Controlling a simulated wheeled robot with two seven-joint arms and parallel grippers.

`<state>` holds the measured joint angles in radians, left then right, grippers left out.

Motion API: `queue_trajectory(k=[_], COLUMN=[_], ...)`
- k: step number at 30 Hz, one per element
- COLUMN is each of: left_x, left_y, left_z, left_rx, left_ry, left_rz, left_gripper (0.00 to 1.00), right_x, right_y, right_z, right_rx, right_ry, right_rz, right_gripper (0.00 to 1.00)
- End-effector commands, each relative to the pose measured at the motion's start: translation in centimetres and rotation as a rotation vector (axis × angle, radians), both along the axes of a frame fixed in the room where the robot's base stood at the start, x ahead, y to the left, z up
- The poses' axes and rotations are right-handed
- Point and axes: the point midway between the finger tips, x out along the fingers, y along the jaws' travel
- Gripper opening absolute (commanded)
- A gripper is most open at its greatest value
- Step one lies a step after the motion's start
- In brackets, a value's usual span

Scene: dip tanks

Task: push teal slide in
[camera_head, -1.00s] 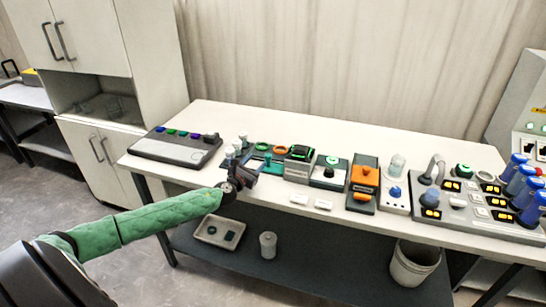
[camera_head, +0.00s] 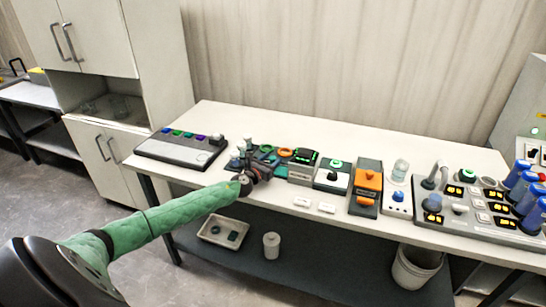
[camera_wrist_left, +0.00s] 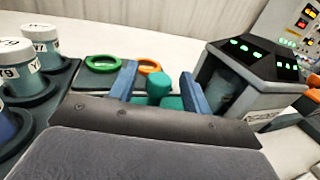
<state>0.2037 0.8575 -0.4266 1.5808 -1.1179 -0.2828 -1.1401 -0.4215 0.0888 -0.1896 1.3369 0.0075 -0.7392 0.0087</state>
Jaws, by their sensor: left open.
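The teal slide (camera_wrist_left: 158,84) has an upright rounded knob on a flat teal plate and shows in the left wrist view. My left gripper (camera_wrist_left: 158,90) is open, with one blue finger on each side of the knob. I cannot tell whether the fingers touch it. In the head view my left gripper (camera_head: 262,164) is over the slide's unit and hides most of it. My right gripper is not in view.
A green ring (camera_wrist_left: 103,63) and an orange ring (camera_wrist_left: 147,66) lie just beyond the slide. Lidded jars (camera_wrist_left: 40,40) stand in a dark rack at left. A grey box with green lights (camera_wrist_left: 255,60) stands close at right. Two white labels (camera_head: 302,202) lie near the front edge.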

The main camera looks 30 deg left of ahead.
Motion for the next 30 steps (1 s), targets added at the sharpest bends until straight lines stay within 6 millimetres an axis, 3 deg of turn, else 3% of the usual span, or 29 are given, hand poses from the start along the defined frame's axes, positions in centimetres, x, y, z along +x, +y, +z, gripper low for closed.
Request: queue_trajectory(k=[6, 14, 16, 22, 30], left_x=[1.2, 1.3, 1.3, 1.3, 1.5], left_y=[0.0, 0.0, 0.0, 0.0, -0.9], left_z=[0.0, 0.0, 0.0, 0.0, 0.2], left_rx=[0.0, 0.0, 0.0, 0.0, -0.001], left_ry=[0.0, 0.001, 0.001, 0.001, 0.0], left_rz=[0.0, 0.0, 0.0, 0.0, -0.001], left_gripper=[0.48, 0.48, 0.4, 0.01, 0.0], right_x=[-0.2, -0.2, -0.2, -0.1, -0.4], right_y=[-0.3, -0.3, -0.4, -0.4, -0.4], right_z=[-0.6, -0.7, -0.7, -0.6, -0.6], right_rx=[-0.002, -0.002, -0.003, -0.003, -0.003], right_ry=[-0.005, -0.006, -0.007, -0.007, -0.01], right_rz=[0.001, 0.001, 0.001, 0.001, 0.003], right_gripper=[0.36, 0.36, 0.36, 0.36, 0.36])
